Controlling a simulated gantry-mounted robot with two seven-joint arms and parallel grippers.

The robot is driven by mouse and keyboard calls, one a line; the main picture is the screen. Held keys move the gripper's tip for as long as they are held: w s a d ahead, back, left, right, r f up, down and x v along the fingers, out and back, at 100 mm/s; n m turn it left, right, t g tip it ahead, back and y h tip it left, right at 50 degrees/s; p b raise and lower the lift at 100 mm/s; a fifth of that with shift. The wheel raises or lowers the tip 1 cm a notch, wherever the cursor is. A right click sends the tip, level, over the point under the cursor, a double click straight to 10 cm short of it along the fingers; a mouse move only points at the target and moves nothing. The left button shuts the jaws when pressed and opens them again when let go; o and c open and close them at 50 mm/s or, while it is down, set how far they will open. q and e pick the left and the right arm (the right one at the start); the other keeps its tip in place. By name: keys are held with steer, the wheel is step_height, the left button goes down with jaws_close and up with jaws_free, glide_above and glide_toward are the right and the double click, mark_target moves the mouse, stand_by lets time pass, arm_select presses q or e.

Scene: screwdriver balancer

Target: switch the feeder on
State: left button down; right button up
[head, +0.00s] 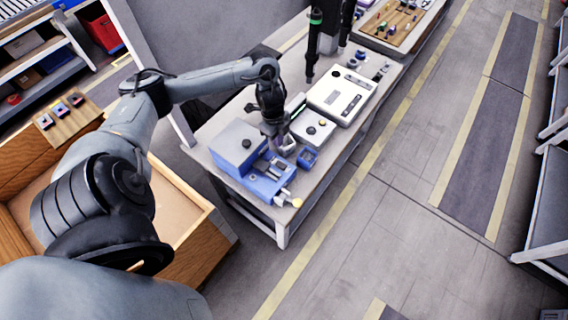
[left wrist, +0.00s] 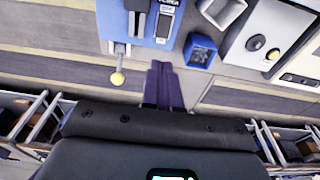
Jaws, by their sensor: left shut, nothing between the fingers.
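In the left wrist view the feeder's blue panel (left wrist: 147,42) is cut by the top edge. It carries a black rocker switch (left wrist: 165,24) under partly cut lettering; its position is unclear. The yellow knob (left wrist: 118,79) shows there too. My left gripper (head: 284,150) is shut and empty, above the bench by the feeder. Its closed fingers (left wrist: 162,64) point toward the panel's lower edge. My right gripper is not in view.
A small blue bin (head: 308,158) stands beside the feeder. A pale box with a knob (head: 312,127) and a larger white panel (head: 341,95) stand farther along. Dark hanging tools (head: 315,45) rise behind. Open floor (head: 390,190) lies right of the bench.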

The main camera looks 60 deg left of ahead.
arm_select(q)
steer(key=shift+w+d, duration=0.1)
steer(key=shift+w, duration=0.05)
glide_toward(284, 166)
steer(key=f, duration=0.5)
steer(key=shift+w+d+f+b, duration=0.1)
steer(key=shift+d+f+b, duration=0.2)
steer(key=shift+d, duration=0.1)
steer(key=shift+f, duration=0.55)
